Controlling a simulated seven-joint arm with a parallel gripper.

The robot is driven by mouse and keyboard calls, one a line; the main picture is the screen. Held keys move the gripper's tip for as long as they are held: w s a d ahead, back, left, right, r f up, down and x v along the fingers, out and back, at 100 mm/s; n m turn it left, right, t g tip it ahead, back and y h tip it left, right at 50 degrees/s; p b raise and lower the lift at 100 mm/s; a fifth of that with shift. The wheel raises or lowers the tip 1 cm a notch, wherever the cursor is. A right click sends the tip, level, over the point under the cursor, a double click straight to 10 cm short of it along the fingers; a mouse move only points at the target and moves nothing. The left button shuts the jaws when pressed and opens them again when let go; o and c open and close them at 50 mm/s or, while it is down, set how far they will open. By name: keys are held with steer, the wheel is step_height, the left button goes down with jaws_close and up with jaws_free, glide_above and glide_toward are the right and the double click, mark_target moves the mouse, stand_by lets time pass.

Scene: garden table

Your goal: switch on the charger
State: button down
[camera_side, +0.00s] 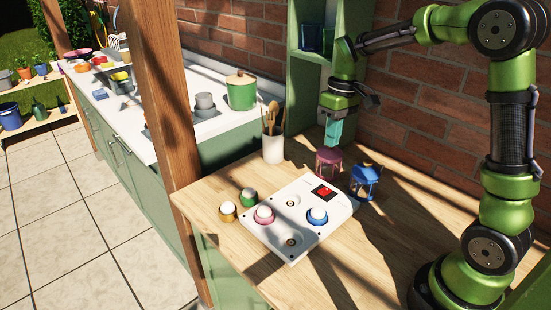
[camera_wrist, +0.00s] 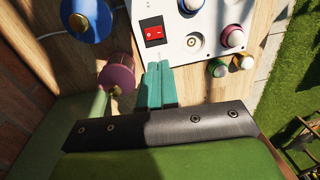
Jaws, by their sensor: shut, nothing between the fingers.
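The charger (camera_side: 272,236) is a white slab lying on the wooden table, with a red rocker switch (camera_side: 323,192) near its far end. The switch also shows in the wrist view (camera_wrist: 154,32), just beyond my fingertips. A pink-ringed white bulb (camera_side: 264,214) and a blue-ringed white bulb (camera_side: 317,216) sit on the charger, and other round sockets are empty. My gripper (camera_side: 334,143) is shut and empty, its teal fingers pointing down above the table behind the charger. In the wrist view the fingers (camera_wrist: 155,68) are together. Which way the switch is set cannot be told.
A pink lantern (camera_side: 328,162) and a blue lantern (camera_side: 365,182) stand close behind the charger. Two small bulbs, gold-ringed (camera_side: 228,211) and green-ringed (camera_side: 249,197), stand at its left. A cup of wooden utensils (camera_side: 273,146) stands farther back. The table's right front is clear.

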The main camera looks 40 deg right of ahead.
mark_target(322, 192)
stand_by(0.3)
steer(key=f, duration=0.4)
steer(key=a+f, duration=0.1)
steer(key=f, duration=0.9)
steer(key=shift+a, duration=0.4)
steer(key=shift+a+f, duration=0.1)
steer(key=shift+f, duration=0.1)
steer(key=shift+d+r, duration=0.2)
steer(key=shift+d, duration=0.6)
steer(key=shift+r, duration=0.1)
